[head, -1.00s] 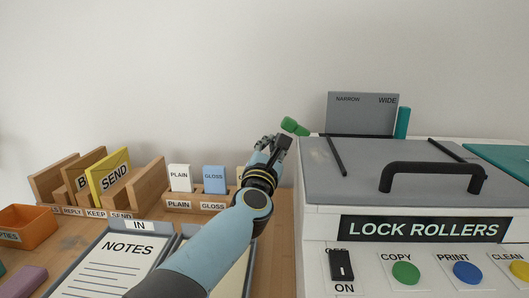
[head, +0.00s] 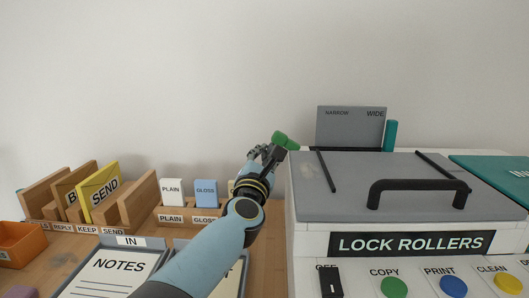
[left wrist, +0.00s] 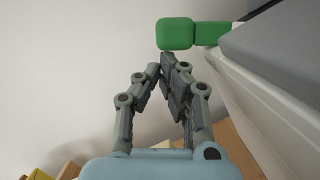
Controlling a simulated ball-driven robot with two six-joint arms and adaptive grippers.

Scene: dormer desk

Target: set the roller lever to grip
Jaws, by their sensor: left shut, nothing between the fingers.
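The roller lever, a short green handle (head: 285,140), sticks out at the left rear side of the machine (head: 310,239). In the left wrist view the lever's thick green end (left wrist: 176,33) is at the top, with its thinner part running right to the machine's side. My left gripper (head: 270,153) is at the machine's left rear corner, just beside and below the lever. In the left wrist view its fingertips (left wrist: 171,63) are shut and empty, close under the lever's end; I cannot tell whether they touch it. My right gripper is not in view.
The machine's display (head: 411,243) reads LOCK ROLLERS. Its grey lid (head: 345,197) has a black handle (head: 418,184). A grey NARROW/WIDE plate (head: 350,130) and teal tab (head: 391,135) stand behind. Card holders (head: 190,215) and a notes tray (head: 117,272) are left of the machine.

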